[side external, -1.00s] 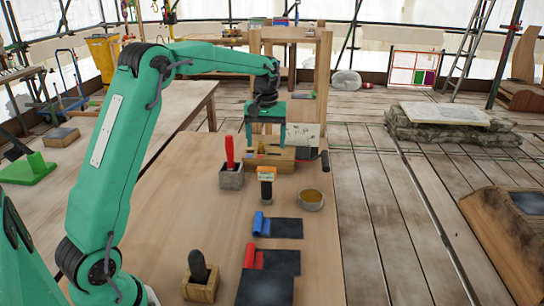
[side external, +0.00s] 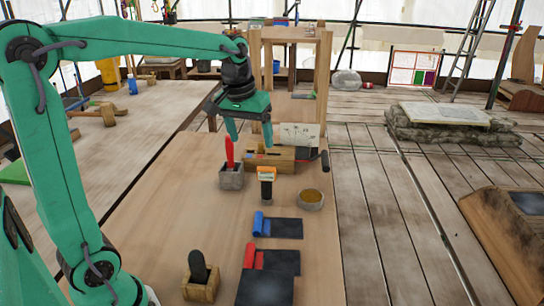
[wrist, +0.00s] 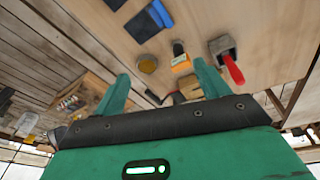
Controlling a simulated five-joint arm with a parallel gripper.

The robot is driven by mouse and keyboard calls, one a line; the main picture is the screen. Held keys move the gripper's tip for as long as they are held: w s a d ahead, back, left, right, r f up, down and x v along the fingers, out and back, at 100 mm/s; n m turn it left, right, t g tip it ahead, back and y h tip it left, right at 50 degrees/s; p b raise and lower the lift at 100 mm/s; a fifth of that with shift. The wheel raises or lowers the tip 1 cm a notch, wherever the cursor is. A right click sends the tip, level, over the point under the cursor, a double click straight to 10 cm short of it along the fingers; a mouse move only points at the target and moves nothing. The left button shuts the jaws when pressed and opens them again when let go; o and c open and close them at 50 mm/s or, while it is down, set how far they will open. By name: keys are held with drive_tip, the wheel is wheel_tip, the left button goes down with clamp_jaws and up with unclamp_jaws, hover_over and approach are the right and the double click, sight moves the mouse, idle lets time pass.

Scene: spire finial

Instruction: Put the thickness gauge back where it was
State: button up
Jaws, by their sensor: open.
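The thickness gauge, which looks to be the orange-topped black device (side external: 266,180), stands on the wooden bench between a grey block and a round tin. It also shows in the wrist view (wrist: 181,62) with an orange and pale face. My gripper (side external: 250,137) is open and empty, raised above the bench behind and left of the gauge in the side view. Its two green fingers (wrist: 163,78) are spread apart in the wrist view, with the gauge beyond them and touching neither.
A grey block (side external: 231,181) holds a red-handled tool (side external: 229,151). A tin (side external: 311,199) stands right of the gauge. Blue (side external: 258,223) and red rolls (side external: 250,257) lie with dark sheets. A wooden box (side external: 270,160) is behind; a wooden holder (side external: 201,291) is in front.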

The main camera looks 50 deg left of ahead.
drive_tip(key=s+d+f+m+t, duration=0.1)
drive_tip(key=s+d+m, duration=0.1)
drive_tip(key=s, duration=0.6)
drive_tip(key=s+d+f+m+t, duration=0.2)
drive_tip(key=s+d+m, duration=0.1)
drive_tip(key=s, duration=0.5)
drive_tip(key=shift+s+d, duration=0.4)
drive_tip(key=shift+d, duration=0.35)
